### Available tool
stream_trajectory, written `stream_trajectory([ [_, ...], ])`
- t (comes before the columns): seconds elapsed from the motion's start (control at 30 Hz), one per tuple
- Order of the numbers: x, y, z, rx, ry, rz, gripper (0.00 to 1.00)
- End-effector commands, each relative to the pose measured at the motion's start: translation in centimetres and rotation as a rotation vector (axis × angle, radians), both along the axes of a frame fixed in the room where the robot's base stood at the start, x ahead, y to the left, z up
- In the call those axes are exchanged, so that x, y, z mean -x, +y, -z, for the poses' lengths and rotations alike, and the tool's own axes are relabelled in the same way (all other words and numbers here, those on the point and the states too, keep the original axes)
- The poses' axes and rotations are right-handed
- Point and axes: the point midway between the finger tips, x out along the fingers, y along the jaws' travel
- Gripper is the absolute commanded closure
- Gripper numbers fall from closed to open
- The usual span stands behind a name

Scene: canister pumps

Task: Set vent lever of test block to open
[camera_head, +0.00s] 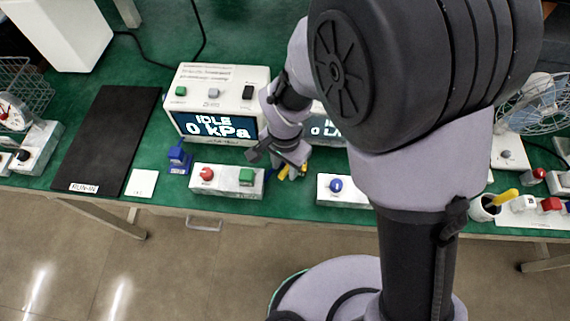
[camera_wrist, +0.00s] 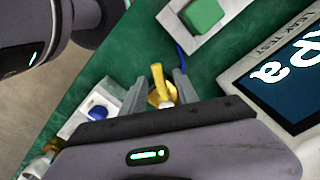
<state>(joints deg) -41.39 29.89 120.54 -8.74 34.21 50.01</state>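A yellow lever (camera_wrist: 158,78) stands on a small brass-coloured body (camera_wrist: 161,98) in the wrist view; I take this as the test block with its vent lever. My gripper (camera_wrist: 158,80) is open, one finger on each side of the lever, with a gap visible on both sides. In the head view my gripper (camera_head: 288,166) is low over the bench, and only a little yellow of the lever (camera_head: 283,172) shows below it. Most of the block is hidden by my gripper, and I cannot read the lever's setting.
A white box with red and green buttons (camera_head: 228,181) stands left of my gripper; a blue-button box (camera_head: 341,189) stands right. Behind is a tester (camera_head: 217,104) reading "IDLE 0 kPa". A blue part (camera_head: 178,157) and black mat (camera_head: 101,140) lie left. The bench's front edge is close.

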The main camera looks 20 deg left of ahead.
Motion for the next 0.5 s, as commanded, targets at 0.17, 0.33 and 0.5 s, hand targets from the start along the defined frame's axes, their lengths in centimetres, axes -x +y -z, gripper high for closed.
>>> stream_trajectory([
  [0.17, 0.0, 0.0, -0.6, 0.000, 0.000, 0.000, 0.64],
  [0.33, 0.0, 0.0, -5.4, -0.003, -0.002, 0.001, 0.64],
  [0.5, -0.1, 0.1, -11.4, -0.003, -0.003, 0.001, 0.64],
])
